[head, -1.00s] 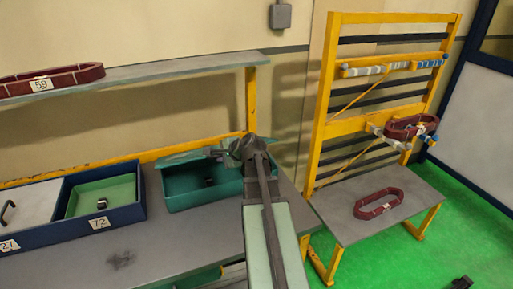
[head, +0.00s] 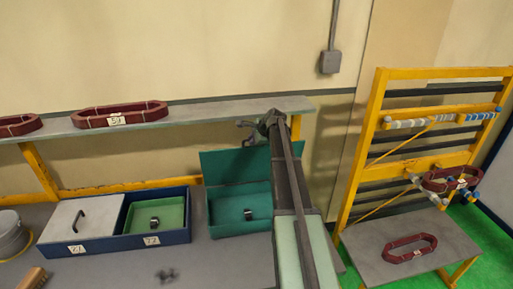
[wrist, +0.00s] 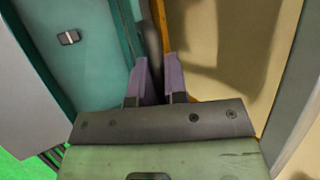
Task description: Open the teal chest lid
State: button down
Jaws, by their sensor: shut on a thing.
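The teal chest (head: 213,225) stands on the bench, with a small dark metal part (head: 248,214) inside. Its teal lid (head: 230,166) stands raised, nearly upright, at the back of the chest. In the wrist view my gripper's two purple fingers (wrist: 158,72) are close together beside the chest's teal interior (wrist: 85,60). The exact contact between fingers and lid is hard to make out. My arm hides the chest's right part.
A blue tray (head: 120,243) with a grey-lidded part and a green compartment stands left of the chest. A shelf (head: 200,112) with dark red coils (head: 120,116) runs behind, above the lid. A yellow rack (head: 375,140) stands to the right.

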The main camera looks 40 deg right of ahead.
jog(key=shift+w+d+r, duration=0.15)
jog(key=shift+w+d, duration=0.15)
jog(key=shift+w, duration=0.45)
jog(key=shift+w+d+r, duration=0.1)
jog(key=shift+w+d, duration=0.2)
jog(key=shift+w, duration=0.45)
jog(key=c, duration=1.2)
grip_release()
jog(key=shift+o, duration=0.2)
jog(key=p+v, duration=0.6)
jog(key=v, duration=0.1)
jog(key=shift+w+r, duration=0.1)
jog(key=shift+r, duration=0.1)
jog(key=shift+s+r, duration=0.2)
jog(key=shift+s, duration=0.1)
jog(key=shift+f, duration=0.15)
